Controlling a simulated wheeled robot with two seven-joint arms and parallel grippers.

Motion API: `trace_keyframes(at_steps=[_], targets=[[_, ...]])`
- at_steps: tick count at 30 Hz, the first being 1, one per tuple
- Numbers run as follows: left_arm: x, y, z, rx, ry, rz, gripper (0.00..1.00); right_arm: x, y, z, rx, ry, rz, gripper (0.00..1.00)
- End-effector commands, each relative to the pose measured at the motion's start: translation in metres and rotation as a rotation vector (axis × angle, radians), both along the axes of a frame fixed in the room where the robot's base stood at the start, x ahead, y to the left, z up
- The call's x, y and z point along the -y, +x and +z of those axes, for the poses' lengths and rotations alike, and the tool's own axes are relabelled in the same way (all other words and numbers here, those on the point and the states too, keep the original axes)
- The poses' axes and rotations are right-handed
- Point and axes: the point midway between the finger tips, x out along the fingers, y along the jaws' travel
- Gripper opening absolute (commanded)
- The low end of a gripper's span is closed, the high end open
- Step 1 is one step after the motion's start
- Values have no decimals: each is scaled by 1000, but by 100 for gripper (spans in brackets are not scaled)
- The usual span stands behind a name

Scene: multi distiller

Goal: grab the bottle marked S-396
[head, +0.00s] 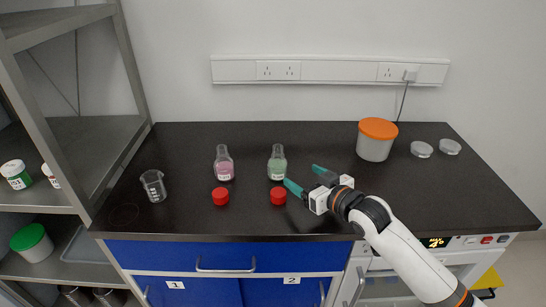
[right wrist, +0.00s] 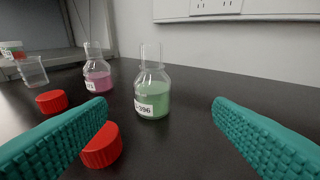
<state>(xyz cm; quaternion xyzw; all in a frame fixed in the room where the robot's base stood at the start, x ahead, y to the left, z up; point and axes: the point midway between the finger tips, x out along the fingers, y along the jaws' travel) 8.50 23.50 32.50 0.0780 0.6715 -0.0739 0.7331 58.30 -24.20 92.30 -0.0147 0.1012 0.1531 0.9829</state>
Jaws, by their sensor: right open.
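The bottle marked S-396 (right wrist: 152,92) is clear glass with green liquid. Its white label partly shows and ends in "396". In the head view the green bottle (head: 277,164) stands upright near the middle of the black bench. My right gripper (head: 304,178) is open and empty, to the right of and in front of that bottle. In the right wrist view the bottle stands beyond and between the two teal fingers (right wrist: 162,140), not touching them. A similar bottle with pink liquid (head: 224,164) stands to its left. My left gripper is in neither view.
A red cap (head: 278,196) lies in front of the green bottle, close to a finger. Another red cap (head: 221,196) lies before the pink bottle. A glass beaker (head: 153,186) stands left. An orange-lidded tub (head: 376,140) and two clear dishes (head: 421,149) are at right.

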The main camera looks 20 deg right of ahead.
Motion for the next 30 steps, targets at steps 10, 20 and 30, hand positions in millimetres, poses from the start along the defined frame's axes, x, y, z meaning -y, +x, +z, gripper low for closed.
trace_keyframes(at_steps=[10,20,30], targets=[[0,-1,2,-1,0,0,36,-18,52,-11,1,0,0,75],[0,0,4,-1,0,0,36,-33,79,-20,-1,2,1,75],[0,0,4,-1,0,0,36,-43,105,-27,1,-1,0,75]])
